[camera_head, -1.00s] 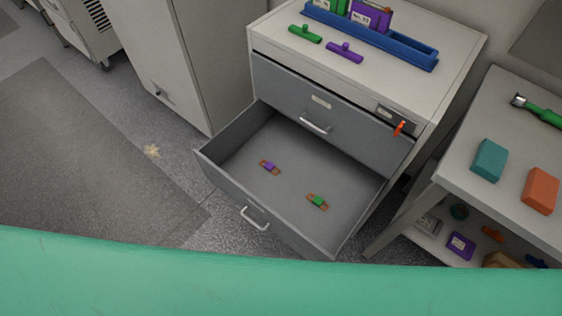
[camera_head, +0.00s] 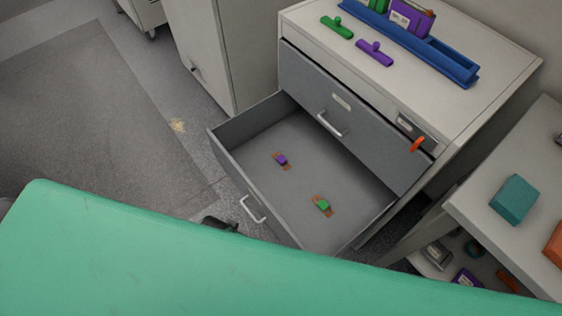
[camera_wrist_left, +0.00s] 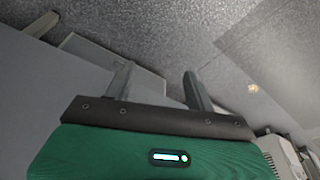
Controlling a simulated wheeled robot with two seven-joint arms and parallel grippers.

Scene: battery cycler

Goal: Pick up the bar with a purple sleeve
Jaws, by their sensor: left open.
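The bar with a purple sleeve (camera_head: 282,160) is a small brown strip with a purple block around its middle. It lies flat on the floor of the open grey drawer (camera_head: 232,172), in the far left part. A similar bar with a green sleeve (camera_head: 322,205) lies nearer in the same drawer. My left gripper (camera_wrist_left: 157,72) shows in the left wrist view with its two fingers apart and nothing between them. In the head view only a dark part, perhaps of it, peeks over my green body outside the drawer front. My right gripper is not in view.
A closed drawer with a handle (camera_head: 330,124) and an orange key or lever (camera_head: 417,145) sit above the open one. Green (camera_head: 337,27) and purple (camera_head: 375,53) T-shaped pieces and a blue rack (camera_head: 455,68) are on the cabinet top. A table with a teal block (camera_head: 514,199) stands right.

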